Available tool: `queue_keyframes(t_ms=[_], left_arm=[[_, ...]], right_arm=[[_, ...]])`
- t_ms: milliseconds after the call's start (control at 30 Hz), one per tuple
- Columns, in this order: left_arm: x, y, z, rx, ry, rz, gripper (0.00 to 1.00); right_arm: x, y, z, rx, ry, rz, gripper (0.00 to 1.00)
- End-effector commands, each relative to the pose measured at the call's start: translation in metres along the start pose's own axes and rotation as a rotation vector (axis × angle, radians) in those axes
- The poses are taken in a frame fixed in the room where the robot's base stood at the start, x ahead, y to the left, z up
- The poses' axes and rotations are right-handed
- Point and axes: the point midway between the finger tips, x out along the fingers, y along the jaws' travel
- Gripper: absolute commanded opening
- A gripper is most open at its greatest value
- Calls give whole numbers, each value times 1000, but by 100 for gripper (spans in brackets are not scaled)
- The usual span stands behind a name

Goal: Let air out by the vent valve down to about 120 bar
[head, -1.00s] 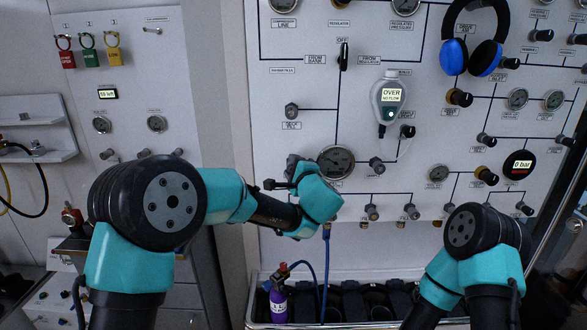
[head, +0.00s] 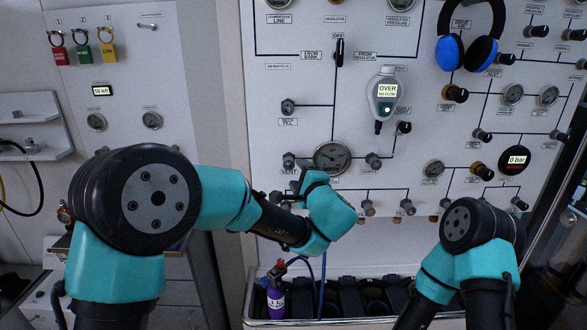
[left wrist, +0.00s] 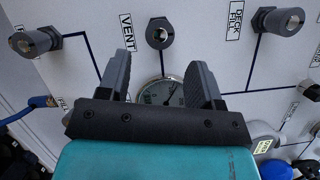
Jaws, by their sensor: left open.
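The vent valve (left wrist: 160,32) is a grey knob beside its VENT label in the left wrist view. In the head view the vent valve (head: 288,160) is on the panel left of a round dial gauge (head: 332,157). My left gripper (head: 290,192) is open and empty, just below the valve in the head view. In the left wrist view its fingers (left wrist: 157,62) are spread, with the knob beyond the tips and the gauge (left wrist: 160,92) showing between them. The needle reading is too small to tell. My right arm is at lower right; its gripper is out of view.
The deck fill knob (left wrist: 280,22) and another knob (left wrist: 35,40) flank the vent valve. A handheld meter (head: 385,92) reads OVER, NO FLOW. A round readout (head: 517,158) shows 0 bar. A purple bottle (head: 276,302) stands in the tray below; blue and black headphones (head: 482,55) hang above.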

Motion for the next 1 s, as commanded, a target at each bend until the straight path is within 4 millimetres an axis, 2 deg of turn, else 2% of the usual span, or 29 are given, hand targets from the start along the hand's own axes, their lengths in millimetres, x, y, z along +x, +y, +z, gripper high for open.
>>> queue_keyframes(t_ms=[33,300,500,667,1000], left_arm=[[-11,0,0,1,3,0,59],[-63,-1,-1,0,3,-1,59],[-92,0,0,1,2,-1,59],[-102,0,0,0,0,1,59],[-102,0,0,0,0,0,59]], right_arm=[[0,0,0,0,0,0,60],[0,0,0,0,0,0,60],[0,0,0,0,0,0,60],[0,0,0,0,0,0,60],[0,0,0,0,0,0,60]])
